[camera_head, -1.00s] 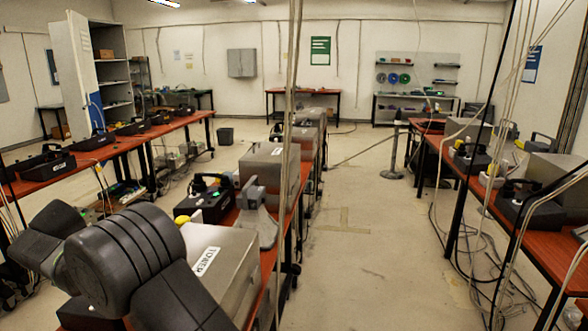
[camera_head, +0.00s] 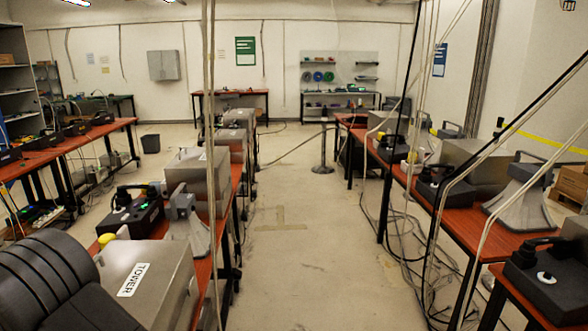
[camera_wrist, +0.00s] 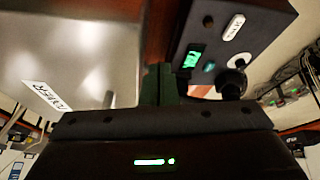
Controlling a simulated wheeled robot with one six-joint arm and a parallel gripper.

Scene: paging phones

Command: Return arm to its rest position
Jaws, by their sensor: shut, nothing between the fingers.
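My arm (camera_head: 55,285) shows as dark ribbed links at the lower left of the head view. Its end is outside that view. In the wrist view my gripper (camera_wrist: 160,82) shows as narrow dark fingers standing close together above the dark wrist housing, shut and with nothing seen between them. Beyond them is a dark phone unit (camera_wrist: 215,50) with a green lit screen and a black handset part. To the left is a shiny metal box (camera_wrist: 70,50) with a label. I see no contact between the fingers and these things.
The metal box labelled TOWER (camera_head: 150,283) stands close beside my arm on a red-topped table. A black phone unit (camera_head: 130,218) and a grey horn (camera_head: 186,222) stand behind it. Hanging cables (camera_head: 208,150) cross the view. The middle floor aisle (camera_head: 300,240) is mostly clear.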

